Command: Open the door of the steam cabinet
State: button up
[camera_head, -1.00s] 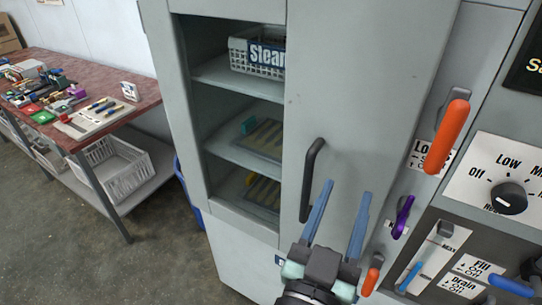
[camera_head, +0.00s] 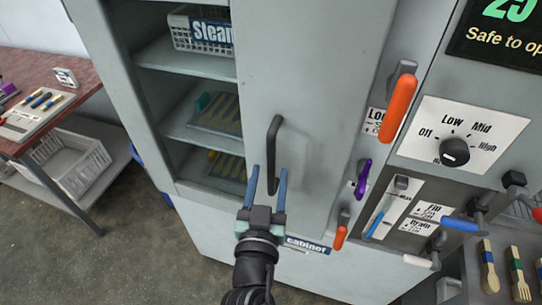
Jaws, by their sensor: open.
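The steam cabinet (camera_head: 210,215) is a tall grey cabinet in the middle of the view. Its door (camera_head: 310,70) is a flat grey panel with a black upright bar handle (camera_head: 275,130). Left of the door panel, shelves show inside the cabinet; I cannot tell whether glass covers them. My gripper (camera_head: 270,172) has two blue fingers, open and pointing at the door. In the picture they stand on either side of the handle's lower part. I cannot tell how deep they reach or whether they touch it.
An orange lock lever (camera_head: 398,108), a purple lever (camera_head: 362,180) and a knob (camera_head: 454,152) sit right of the door. A display (camera_head: 515,35) reads "Safe to op…". A red-topped workbench (camera_head: 85,85) stands at the left. The floor (camera_head: 150,260) between is clear.

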aim_at(271, 168)
jog(key=shift+w+d+p, duration=0.2)
jog(key=shift+w+p, duration=0.1)
jog(key=shift+w, duration=1.5)
jog(key=shift+c, duration=0.4)
grip_shut()
